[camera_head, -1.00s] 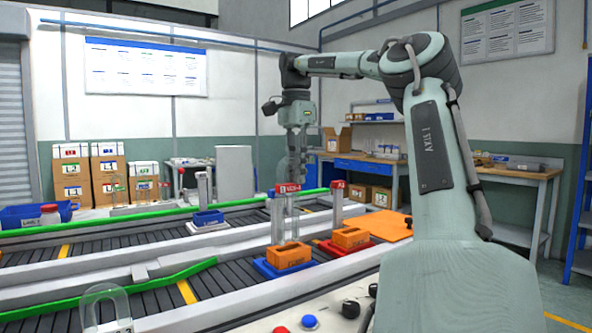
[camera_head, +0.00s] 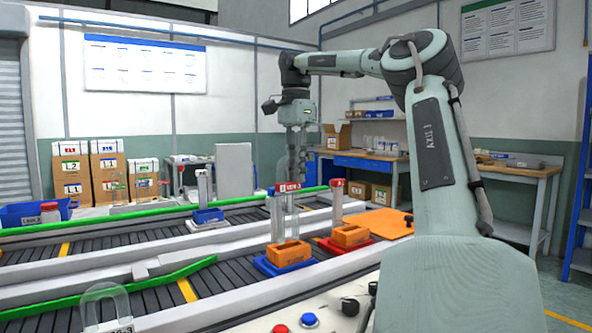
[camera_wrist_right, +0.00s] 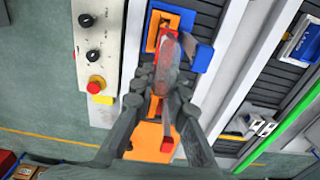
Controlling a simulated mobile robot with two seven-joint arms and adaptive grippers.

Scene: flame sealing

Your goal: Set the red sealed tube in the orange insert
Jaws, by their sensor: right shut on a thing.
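The red sealed tube (camera_head: 290,188) is clear with a red label band and hangs upright below my right gripper (camera_head: 293,172), which is shut on it. Its lower part is over the orange insert (camera_head: 289,253) on a blue tray; I cannot tell whether its bottom is inside or behind the insert. In the right wrist view the tube (camera_wrist_right: 170,65) lies between the fingers in line with the orange insert (camera_wrist_right: 155,28). A clear tube (camera_head: 277,222) shows just left of it. My left gripper is not in view.
A second orange insert (camera_head: 350,236) on a red tray stands at right, with a red-capped tube (camera_head: 337,203) by it. An orange mat (camera_head: 385,224) lies beyond. A control panel with knobs (camera_head: 349,308) is in front. A blue holder (camera_head: 208,215) stands on the far conveyor.

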